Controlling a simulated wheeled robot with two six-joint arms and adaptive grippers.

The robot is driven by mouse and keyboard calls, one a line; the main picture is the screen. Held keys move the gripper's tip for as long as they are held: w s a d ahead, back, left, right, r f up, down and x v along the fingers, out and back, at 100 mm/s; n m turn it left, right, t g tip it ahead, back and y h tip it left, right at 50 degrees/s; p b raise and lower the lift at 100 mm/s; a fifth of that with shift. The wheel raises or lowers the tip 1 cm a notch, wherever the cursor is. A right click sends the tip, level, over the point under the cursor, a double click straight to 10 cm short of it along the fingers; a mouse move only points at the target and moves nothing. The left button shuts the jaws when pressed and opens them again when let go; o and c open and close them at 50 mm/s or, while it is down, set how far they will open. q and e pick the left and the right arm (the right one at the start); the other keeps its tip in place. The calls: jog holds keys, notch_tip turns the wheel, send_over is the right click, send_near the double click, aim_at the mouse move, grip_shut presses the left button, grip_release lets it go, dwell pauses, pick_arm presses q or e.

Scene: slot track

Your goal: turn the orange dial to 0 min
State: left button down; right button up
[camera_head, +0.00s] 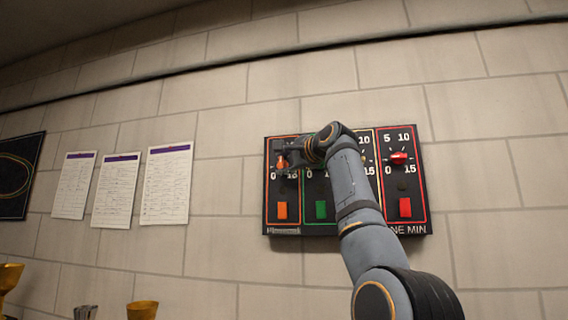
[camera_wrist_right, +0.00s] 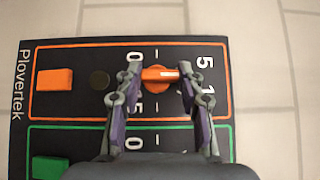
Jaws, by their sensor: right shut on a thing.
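The orange dial (camera_head: 281,163) is on the leftmost, orange-framed section of the black timer panel (camera_head: 265,195). In the right wrist view the dial (camera_wrist_right: 158,76) sits between my fingers, one at each end of its bar. Its white mark points to the right of that view, the panel's upward side, between 5 and 10. My left gripper is not in view.
An orange button (camera_head: 282,211), a green button (camera_head: 321,210) and a red button (camera_head: 405,208) sit low on the panel. A red dial (camera_head: 399,158) is at its right. My right arm hides part of the panel. Papers (camera_head: 166,185) hang on the wall.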

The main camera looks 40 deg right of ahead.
jog(key=o, duration=1.2)
jog(key=shift+c, duration=0.2)
